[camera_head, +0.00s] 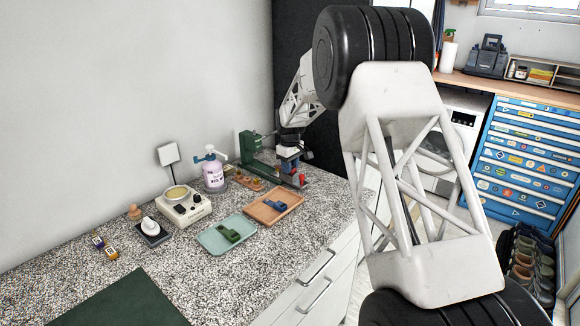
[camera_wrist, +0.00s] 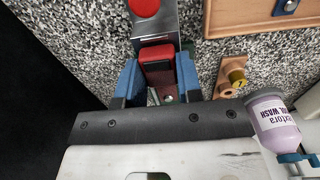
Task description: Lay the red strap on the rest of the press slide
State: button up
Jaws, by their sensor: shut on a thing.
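My gripper (camera_wrist: 157,66) has blue fingers in the wrist view, shut on the sides of the red strap (camera_wrist: 158,53). The strap lies at the near end of the grey metal press slide (camera_wrist: 157,25); I cannot tell whether it touches the slide or hangs just above it. A round red knob (camera_wrist: 144,6) is on the slide's far part. In the head view my gripper (camera_head: 288,154) is low over the slide, beside the green press (camera_head: 248,147), with the red knob (camera_head: 301,180) in front. The rest is mostly hidden under the strap and gripper.
A wooden tray (camera_head: 262,219) with a blue strap and a teal tray (camera_head: 208,246) with a green one lie in front. A lilac wash bottle (camera_head: 214,176) and a small wooden holder (camera_head: 240,179) stand close left of the press.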

jog(key=shift+f, duration=0.1)
jog(key=o, duration=1)
jog(key=shift+r, duration=3.9)
